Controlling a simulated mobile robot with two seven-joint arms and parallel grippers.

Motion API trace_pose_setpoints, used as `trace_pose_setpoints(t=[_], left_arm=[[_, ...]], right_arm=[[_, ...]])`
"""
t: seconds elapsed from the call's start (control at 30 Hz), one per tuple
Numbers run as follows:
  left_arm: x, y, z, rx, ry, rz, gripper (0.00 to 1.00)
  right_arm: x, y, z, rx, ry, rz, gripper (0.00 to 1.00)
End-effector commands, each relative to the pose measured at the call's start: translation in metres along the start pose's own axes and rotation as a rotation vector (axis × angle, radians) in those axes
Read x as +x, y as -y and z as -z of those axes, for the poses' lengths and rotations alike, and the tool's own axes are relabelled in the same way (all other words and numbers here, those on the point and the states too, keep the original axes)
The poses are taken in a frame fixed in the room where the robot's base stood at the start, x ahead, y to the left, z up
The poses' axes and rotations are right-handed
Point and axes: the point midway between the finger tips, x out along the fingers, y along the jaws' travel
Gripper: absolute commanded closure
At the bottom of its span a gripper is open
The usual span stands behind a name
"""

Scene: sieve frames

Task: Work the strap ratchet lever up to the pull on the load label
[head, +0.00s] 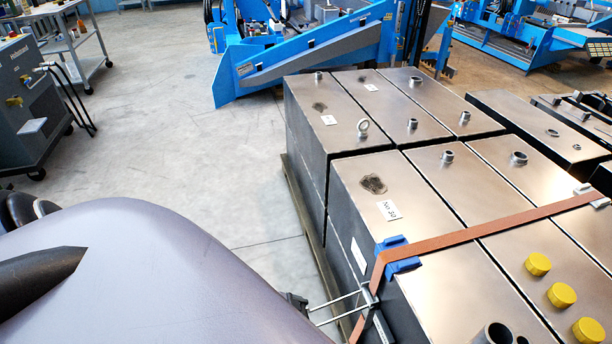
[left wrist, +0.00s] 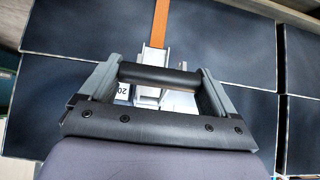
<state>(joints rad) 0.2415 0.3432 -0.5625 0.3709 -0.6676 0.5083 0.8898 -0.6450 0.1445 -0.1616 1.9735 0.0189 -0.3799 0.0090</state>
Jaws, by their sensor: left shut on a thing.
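An orange-brown strap (head: 450,240) runs over the metal boxes and down their side past a blue corner guard (head: 398,256). The silver ratchet (head: 370,296) sits on it at the side face; its lever (head: 338,303) sticks out toward my arm. In the left wrist view my left gripper (left wrist: 160,77) is shut on the lever's black handle (left wrist: 160,74), with the ratchet (left wrist: 152,60) behind it. A white label (left wrist: 123,91) with "20" is partly covered beside it. A white label (head: 358,255) shows on the side face, above the ratchet. My right gripper is out of view.
My left arm fills the lower left of the head view and hides most of the gripper. The boxes stand close together on a pallet (head: 303,212). Yellow caps (head: 538,264) and fittings stick up from them. Open floor (head: 180,130) lies to the left.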

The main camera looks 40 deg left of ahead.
Motion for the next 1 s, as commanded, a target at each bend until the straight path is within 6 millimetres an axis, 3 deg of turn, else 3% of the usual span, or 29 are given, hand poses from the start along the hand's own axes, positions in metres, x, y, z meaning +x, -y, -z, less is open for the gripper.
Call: trace_pose_setpoints(t=[0.2, 0.8, 0.83, 1.0], left_arm=[[-0.012, 0.001, 0.014, 0.0, -0.008, -0.002, 0.65], [-0.013, 0.001, 0.022, 0.001, -0.019, -0.003, 0.65], [-0.012, 0.001, 0.022, 0.001, -0.019, -0.003, 0.01], [-0.013, 0.001, 0.02, 0.001, -0.014, -0.002, 0.0]], right_arm=[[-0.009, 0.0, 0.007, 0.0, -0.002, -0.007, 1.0], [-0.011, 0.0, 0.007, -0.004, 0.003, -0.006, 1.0], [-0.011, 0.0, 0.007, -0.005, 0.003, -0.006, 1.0], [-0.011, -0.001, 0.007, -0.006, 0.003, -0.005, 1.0]])
